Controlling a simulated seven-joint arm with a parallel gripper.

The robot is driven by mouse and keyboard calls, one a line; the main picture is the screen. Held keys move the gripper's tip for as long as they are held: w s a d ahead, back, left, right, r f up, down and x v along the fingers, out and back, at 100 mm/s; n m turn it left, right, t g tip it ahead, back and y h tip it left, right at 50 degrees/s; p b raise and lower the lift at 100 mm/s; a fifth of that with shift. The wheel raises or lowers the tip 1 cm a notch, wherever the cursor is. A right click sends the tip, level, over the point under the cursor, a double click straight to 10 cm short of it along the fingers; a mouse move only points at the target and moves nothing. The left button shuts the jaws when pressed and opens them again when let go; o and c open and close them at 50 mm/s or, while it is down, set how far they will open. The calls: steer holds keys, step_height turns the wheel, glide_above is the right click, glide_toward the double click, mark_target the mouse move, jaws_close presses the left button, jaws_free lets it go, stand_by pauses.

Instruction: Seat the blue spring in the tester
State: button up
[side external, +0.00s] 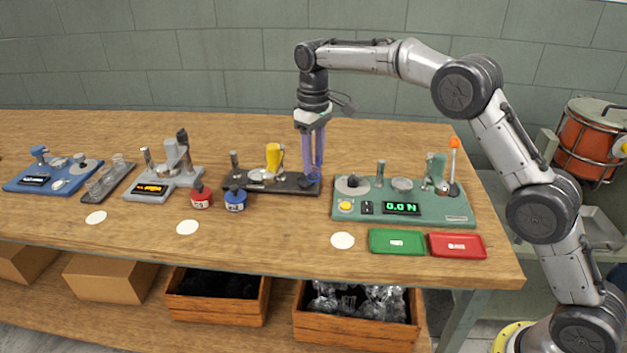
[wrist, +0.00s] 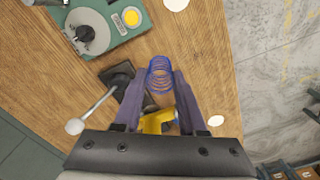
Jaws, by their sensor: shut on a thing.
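The blue spring (wrist: 158,74) sits between the purple fingers of my gripper (wrist: 163,80) in the wrist view, its coils seen nearly end-on. My gripper (side external: 312,172) is shut on it. In the side view the fingers point down over the right end of the black coiler, and I cannot make out the spring there. The tester (side external: 440,208) is a green base to the right of my gripper, with a display reading 0.0 N, a round grey plate, posts and an orange-tipped lever. Part of the tester (wrist: 117,36) shows at upper left in the wrist view, apart from the spring.
The black coiler (side external: 235,183) with a yellow part (side external: 273,158) stands below and left of my gripper. Red (side external: 201,198) and blue (side external: 235,201) pots stand in front of it. Green (side external: 396,242) and red (side external: 457,246) trays lie before the tester. Other devices stand farther left.

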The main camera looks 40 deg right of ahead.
steer(key=shift+d+r, duration=0.3)
steer(key=shift+r, duration=0.3)
steer(key=shift+d+r, duration=0.25)
steer(key=shift+r, duration=0.3)
steer(key=s+d+m, duration=0.3)
steer(key=s+d, duration=0.1)
steer(key=d, duration=0.8)
steer(key=s+d+m, duration=0.3)
steer(key=d, duration=0.9)
steer(key=shift+d+f, duration=0.15)
steer(key=shift+f, duration=5.15)
steer(key=shift+f, duration=0.65)
steer(key=o, duration=1.4)
